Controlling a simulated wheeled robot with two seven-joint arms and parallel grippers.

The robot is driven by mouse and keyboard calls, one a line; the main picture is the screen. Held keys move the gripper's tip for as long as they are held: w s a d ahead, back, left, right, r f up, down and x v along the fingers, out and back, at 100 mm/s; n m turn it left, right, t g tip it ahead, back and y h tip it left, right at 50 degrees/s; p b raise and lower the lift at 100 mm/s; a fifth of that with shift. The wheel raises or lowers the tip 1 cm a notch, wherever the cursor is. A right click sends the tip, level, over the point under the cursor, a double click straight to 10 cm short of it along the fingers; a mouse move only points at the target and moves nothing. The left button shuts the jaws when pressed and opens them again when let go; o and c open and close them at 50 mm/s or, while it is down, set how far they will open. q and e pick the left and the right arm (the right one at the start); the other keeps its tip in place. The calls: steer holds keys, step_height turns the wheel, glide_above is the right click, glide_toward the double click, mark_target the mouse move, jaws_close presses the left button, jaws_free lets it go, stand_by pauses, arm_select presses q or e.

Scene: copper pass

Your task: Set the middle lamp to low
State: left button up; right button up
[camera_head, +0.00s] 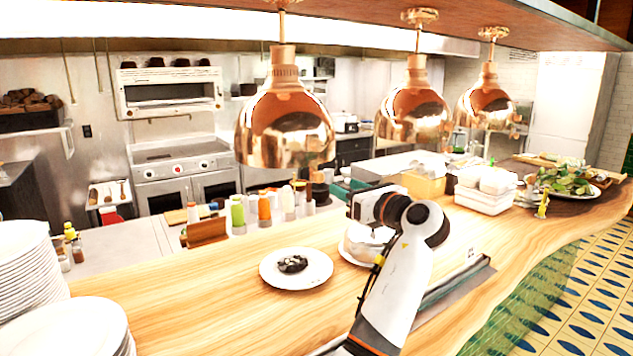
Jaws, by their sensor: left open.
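Three copper dome lamps hang in a row from the wooden overhead shelf. The middle lamp (413,108) hangs between the large near lamp (285,122) on the left and the far lamp (489,104) on the right. I cannot tell its brightness setting, and no switch on it is clear. My left gripper (360,205) is open below and a little left of the middle lamp, apart from it, above the wooden counter. Its fingers are small and partly hidden by my wrist. My right gripper is not in view.
A plate with dark food (297,267) lies on the wooden counter (200,300); another plate is partly behind my arm. Plate stacks (28,270) stand at left. Bottles (264,208) and white containers (484,190) line the back. Air between the lamps and counter is mostly free.

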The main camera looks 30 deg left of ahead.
mark_target(321, 178)
arm_select(q)
steer(key=p+x, duration=0.2)
steer(key=x, duration=0.7)
steer(key=shift+w+a+p, duration=0.15)
steer(key=shift+a+p, duration=0.2)
steer(key=shift+p, duration=0.05)
steer(key=shift+w+a+f, duration=0.1)
steer(key=shift+w+a, duration=0.15)
steer(key=shift+a, duration=0.35)
steer(key=shift+c, duration=0.5)
jaws_close()
steer(key=shift+f, duration=0.1)
